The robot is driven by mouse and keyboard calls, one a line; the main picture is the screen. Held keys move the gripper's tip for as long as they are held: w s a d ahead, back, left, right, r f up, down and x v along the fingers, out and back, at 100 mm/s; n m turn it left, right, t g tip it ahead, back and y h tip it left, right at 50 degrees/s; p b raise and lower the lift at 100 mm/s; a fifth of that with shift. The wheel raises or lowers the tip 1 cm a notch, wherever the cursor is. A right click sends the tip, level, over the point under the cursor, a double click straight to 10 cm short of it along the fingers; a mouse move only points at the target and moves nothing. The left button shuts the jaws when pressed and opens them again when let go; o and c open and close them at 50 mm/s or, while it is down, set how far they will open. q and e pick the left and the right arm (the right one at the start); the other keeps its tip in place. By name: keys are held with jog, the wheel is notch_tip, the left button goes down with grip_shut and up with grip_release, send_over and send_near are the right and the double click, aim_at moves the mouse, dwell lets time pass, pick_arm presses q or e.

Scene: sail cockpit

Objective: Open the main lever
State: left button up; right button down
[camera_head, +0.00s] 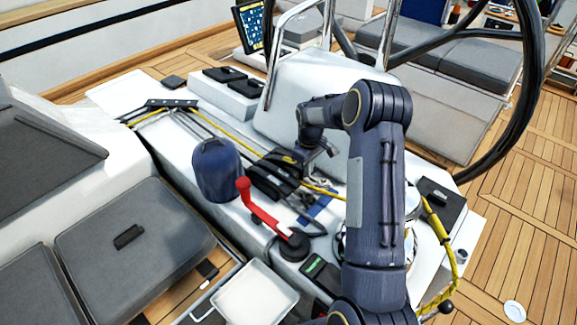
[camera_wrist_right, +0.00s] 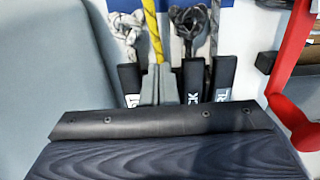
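The bank of black rope clutches (camera_head: 272,178) sits on the white deck beside the yellow rope. The right wrist view shows black levers close up, one with a label ending in "CK" (camera_wrist_right: 194,87) and one ending in "RL" (camera_wrist_right: 224,78). Another black lever (camera_wrist_right: 130,85) stands left of the yellow rope (camera_wrist_right: 153,30). At the yellow rope I see a grey slot (camera_wrist_right: 166,88) and no black lever over it. Labels are partly covered, so I cannot tell which is main. My right gripper (camera_head: 312,160) is at the clutches' right end; its fingers are unclear. My left gripper is not in view.
A red winch handle (camera_head: 262,207) stands close by the clutches and shows at the right in the wrist view (camera_wrist_right: 291,90). A dark blue covered winch (camera_head: 216,170) stands to their left. The black wheel rim (camera_head: 535,70) curves at the right.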

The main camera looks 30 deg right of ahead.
jog(key=shift+w+a+r+p, duration=0.4)
jog(key=shift+w+a+r, duration=0.1)
jog(key=shift+w+r, duration=0.4)
jog(key=shift+w+a+r+p, duration=0.2)
jog(key=shift+w+r+p, duration=0.3)
jog(key=shift+r, duration=0.25)
jog(key=shift+w+a+f, duration=0.1)
jog(key=shift+w+f, duration=0.2)
jog(key=shift+w, duration=0.2)
jog(key=shift+s+d+r, duration=0.2)
jog(key=shift+s+r, duration=0.05)
jog(key=shift+s, duration=0.1)
jog(key=shift+d+r+p, duration=0.2)
jog(key=shift+r+p, duration=0.15)
jog(key=shift+r, duration=0.05)
jog(key=shift+s+d+r+p, duration=0.2)
jog(key=shift+s+r+p, duration=0.15)
jog(key=shift+r, duration=0.2)
